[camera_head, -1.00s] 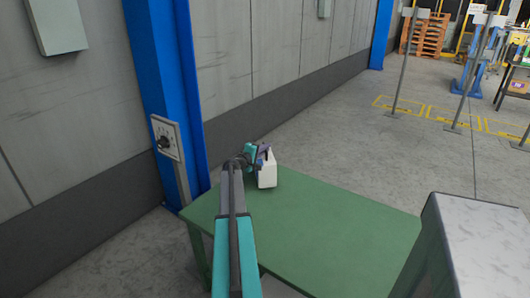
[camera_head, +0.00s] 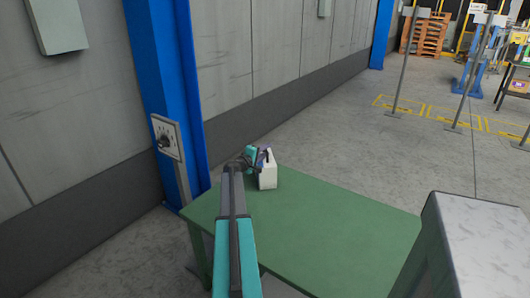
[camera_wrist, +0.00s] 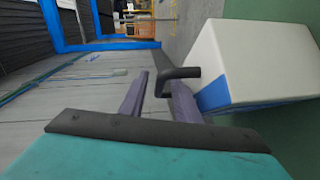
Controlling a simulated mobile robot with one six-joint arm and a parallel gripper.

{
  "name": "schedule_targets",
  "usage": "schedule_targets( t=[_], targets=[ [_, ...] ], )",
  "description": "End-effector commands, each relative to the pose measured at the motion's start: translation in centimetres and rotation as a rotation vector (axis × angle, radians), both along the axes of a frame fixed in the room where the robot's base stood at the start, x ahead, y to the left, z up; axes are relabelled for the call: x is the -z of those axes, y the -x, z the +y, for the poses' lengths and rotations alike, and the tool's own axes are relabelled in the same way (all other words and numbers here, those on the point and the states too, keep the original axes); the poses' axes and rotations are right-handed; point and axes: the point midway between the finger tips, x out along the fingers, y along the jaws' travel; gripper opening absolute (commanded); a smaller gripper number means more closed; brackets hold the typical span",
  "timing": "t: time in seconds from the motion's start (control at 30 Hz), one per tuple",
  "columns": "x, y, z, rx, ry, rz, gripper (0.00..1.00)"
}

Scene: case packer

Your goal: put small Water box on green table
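The small Water box (camera_head: 268,178) is white with a blue patch. It stands upright on the green table (camera_head: 330,215), near its far left corner. In the wrist view the box (camera_wrist: 265,60) fills the right side, with green table surface (camera_wrist: 295,140) beside it. My gripper (camera_head: 257,157) is at the upper left side of the box. In the wrist view my gripper (camera_wrist: 160,95) has its two purple fingers apart, with a black bent piece between them. The right finger is close to the box's blue part; whether they touch, I cannot tell.
A blue column (camera_head: 170,90) and a grey panel with a knob (camera_head: 167,138) stand left of the table. A grey wall runs behind. A metal cabinet (camera_head: 475,240) stands at the front right. The middle of the table is clear.

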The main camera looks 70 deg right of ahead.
Motion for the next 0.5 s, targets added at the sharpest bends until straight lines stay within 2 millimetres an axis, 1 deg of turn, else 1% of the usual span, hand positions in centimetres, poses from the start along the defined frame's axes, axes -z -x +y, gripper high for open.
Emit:
schedule_targets(
  t=[0.2,0.37,0.5],
  targets=[
    [-0.3,0.0,0.0,0.0,0.0,0.0,0.29],
    [-0.3,-0.2,1.1,0.0,0.0,0.0,0.29],
    [-0.4,-0.5,2.5,-0.001,0.0,-0.001,0.29]
  ],
)
